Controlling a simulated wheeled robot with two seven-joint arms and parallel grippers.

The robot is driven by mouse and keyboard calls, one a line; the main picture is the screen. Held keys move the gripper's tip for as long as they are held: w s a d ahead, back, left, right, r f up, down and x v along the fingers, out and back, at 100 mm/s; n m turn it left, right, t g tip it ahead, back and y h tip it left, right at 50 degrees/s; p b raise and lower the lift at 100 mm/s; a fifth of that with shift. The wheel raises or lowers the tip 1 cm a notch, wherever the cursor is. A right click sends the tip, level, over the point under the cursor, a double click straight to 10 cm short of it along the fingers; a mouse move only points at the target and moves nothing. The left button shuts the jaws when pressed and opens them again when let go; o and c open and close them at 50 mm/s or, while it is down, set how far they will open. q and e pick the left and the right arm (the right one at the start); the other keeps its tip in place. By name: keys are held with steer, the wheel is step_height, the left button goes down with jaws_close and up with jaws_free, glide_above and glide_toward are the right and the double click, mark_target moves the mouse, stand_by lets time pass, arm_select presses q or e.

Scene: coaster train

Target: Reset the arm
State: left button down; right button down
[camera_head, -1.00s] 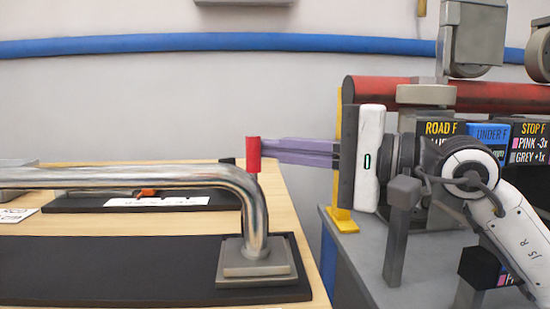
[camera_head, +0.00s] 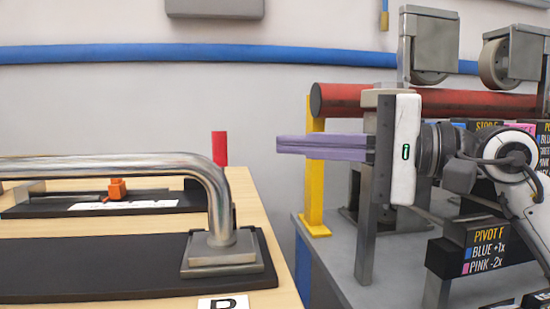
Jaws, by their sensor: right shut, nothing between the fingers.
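My right gripper (camera_head: 279,147) comes in from the right. Its long purple fingers point left and lie together with nothing between them. It hangs in the air over the gap between the wooden table (camera_head: 262,222) and the grey bench (camera_head: 340,250). My left gripper is not in view.
A bent chrome rail (camera_head: 120,167) on a black base (camera_head: 90,268) crosses the table. A yellow post (camera_head: 315,180), a red roller (camera_head: 350,99) and labelled black blocks such as PIVOT F (camera_head: 470,250) stand on the bench. A blue pipe (camera_head: 150,50) runs along the wall.

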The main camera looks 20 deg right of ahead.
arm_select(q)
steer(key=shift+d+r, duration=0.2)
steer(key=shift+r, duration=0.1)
arm_select(e)
steer(key=shift+s+d, duration=0.3)
steer(key=shift+d, duration=0.2)
